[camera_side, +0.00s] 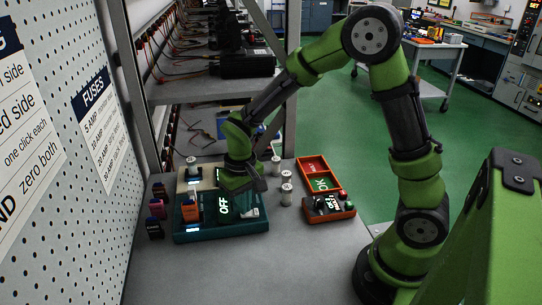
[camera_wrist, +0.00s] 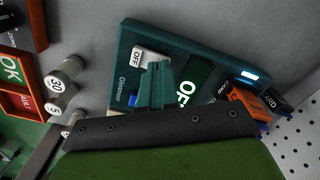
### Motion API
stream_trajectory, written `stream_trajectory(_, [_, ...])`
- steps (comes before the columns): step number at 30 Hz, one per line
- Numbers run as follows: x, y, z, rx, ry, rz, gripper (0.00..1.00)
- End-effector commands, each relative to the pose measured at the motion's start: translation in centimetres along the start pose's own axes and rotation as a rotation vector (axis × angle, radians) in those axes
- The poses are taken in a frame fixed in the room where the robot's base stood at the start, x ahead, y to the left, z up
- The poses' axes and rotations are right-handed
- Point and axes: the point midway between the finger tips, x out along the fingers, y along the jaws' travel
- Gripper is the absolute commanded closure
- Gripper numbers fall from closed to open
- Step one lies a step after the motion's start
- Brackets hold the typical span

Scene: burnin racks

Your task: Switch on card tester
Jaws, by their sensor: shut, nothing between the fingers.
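A teal box (camera_side: 192,236) with a dark display reading OFF lies on the bench; I take it as the card tester. A blue part (camera_wrist: 132,100) shows beside the fingers. Whether the fingertips touch the box cannot be told.
White cylinders (camera_side: 286,195), a red-and-green tray (camera_side: 312,166) and an orange-edged device (camera_side: 328,211) lie to the right. A pegboard wall (camera_side: 90,215) bounds the left. The front bench is clear.

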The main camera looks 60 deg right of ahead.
Motion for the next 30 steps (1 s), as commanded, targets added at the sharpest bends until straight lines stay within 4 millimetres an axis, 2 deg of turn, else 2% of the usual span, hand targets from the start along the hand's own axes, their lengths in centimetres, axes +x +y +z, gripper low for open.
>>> stream_trajectory(11, [0.1, 0.0, 0.0, 0.001, 0.0, 0.0, 1.0])
stream_trajectory(30, [-5.0, 0.0, -0.1, 0.0, 0.002, -0.001, 1.0])
